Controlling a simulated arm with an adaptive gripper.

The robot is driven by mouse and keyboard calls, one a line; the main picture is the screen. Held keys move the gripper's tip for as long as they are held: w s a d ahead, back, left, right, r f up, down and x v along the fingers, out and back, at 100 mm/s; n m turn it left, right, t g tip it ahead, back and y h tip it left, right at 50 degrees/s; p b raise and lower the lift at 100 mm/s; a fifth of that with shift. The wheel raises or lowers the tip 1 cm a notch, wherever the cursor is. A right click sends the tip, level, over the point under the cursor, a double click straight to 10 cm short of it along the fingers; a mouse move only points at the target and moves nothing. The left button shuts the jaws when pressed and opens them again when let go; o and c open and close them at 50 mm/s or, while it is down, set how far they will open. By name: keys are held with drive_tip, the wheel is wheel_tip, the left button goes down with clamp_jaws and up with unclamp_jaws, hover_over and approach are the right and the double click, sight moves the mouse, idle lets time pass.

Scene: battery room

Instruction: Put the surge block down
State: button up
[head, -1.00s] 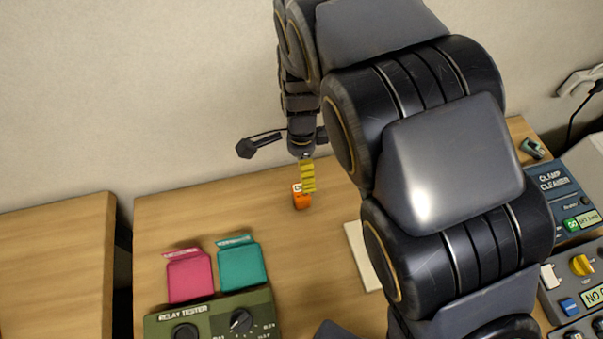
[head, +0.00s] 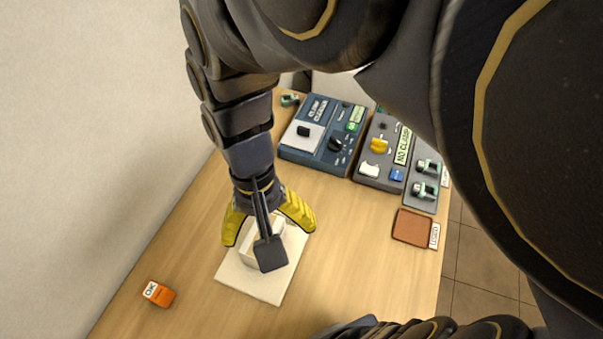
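A pale, cream block (head: 251,252), which I take to be the surge block, is on a cream square pad (head: 240,281) on the wooden bench. My gripper (head: 269,233) is over it, pointing down. Its two yellow fingers are spread wide, one on each side of the block, with a gap visible on the left. A dark flat part of my wrist hides the middle of the block. I cannot see any lettering on it.
An orange block with a white OK label (head: 159,294) lies left of the pad. A blue clamp cleaner box (head: 318,133), a grey panel (head: 378,150) and a brown tray (head: 412,227) are on the right. Bare bench (head: 190,225) lies left of my gripper.

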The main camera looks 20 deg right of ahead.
drive_tip(key=s+d+r+n, duration=0.2)
drive_tip(key=s+d, duration=0.2)
drive_tip(key=s, duration=0.3)
drive_tip(key=shift+s+d+r+n, duration=0.15)
drive_tip(key=shift+d+r+n, duration=0.15)
drive_tip(key=shift+r+n, duration=0.1)
idle(0.6)
